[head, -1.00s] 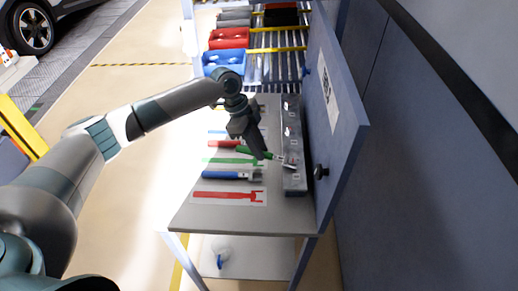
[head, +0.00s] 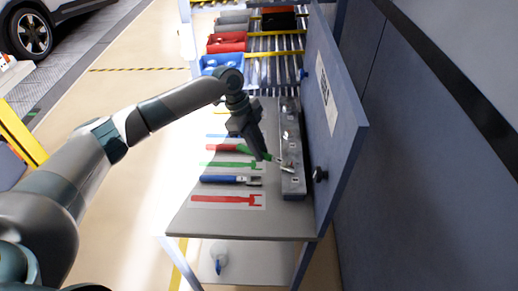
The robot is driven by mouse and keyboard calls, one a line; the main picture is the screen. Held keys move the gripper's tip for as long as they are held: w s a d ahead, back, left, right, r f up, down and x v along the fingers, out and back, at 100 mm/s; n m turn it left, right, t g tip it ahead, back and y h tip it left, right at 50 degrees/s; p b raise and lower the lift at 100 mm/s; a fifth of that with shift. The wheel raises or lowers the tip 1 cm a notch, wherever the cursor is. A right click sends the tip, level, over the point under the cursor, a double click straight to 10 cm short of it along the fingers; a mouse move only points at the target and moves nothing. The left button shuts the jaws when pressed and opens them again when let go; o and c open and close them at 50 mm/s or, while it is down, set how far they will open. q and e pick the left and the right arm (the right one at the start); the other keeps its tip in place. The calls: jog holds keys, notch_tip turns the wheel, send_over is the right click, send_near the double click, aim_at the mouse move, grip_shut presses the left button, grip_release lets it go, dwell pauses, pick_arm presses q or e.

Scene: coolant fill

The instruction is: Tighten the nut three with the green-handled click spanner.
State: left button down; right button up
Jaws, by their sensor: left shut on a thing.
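My left gripper (head: 262,153) is above the bench, beside the grey block, and is shut on the green-handled click spanner (head: 269,158). Only a little of the green handle shows past the fingers. The spanner's metal head (head: 286,168) points right and lies over the near half of the grey block with the nuts (head: 293,184). Several nuts or fittings sit in a row along this block. The head covers the one under it; whether it is seated around that nut, and which number it is, I cannot tell. My right gripper is not in view.
A blue-handled spanner (head: 222,180) and a red-handled one (head: 246,147) lie on the bench (head: 250,224), near red, green and blue printed outlines. An upright blue-grey panel (head: 340,160) with a black knob (head: 320,174) stands close right of the block. Bins (head: 227,43) stand behind.

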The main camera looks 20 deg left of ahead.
pick_arm(q)
jog(key=shift+w+d, duration=0.1)
jog(key=shift+w, duration=0.1)
jog(key=shift+w+m+g+b, duration=0.3)
jog(key=shift+w+m+b, duration=0.3)
jog(key=shift+m, duration=0.2)
jog(key=shift+w+d, duration=0.1)
dwell(0.6)
jog(key=shift+s+n+p, duration=0.3)
jog(key=shift+s+p, duration=0.15)
jog(key=shift+p, duration=0.25)
jog(key=shift+r, duration=0.1)
jog(key=shift+r+p, duration=2.5)
jog(key=shift+r, duration=0.4)
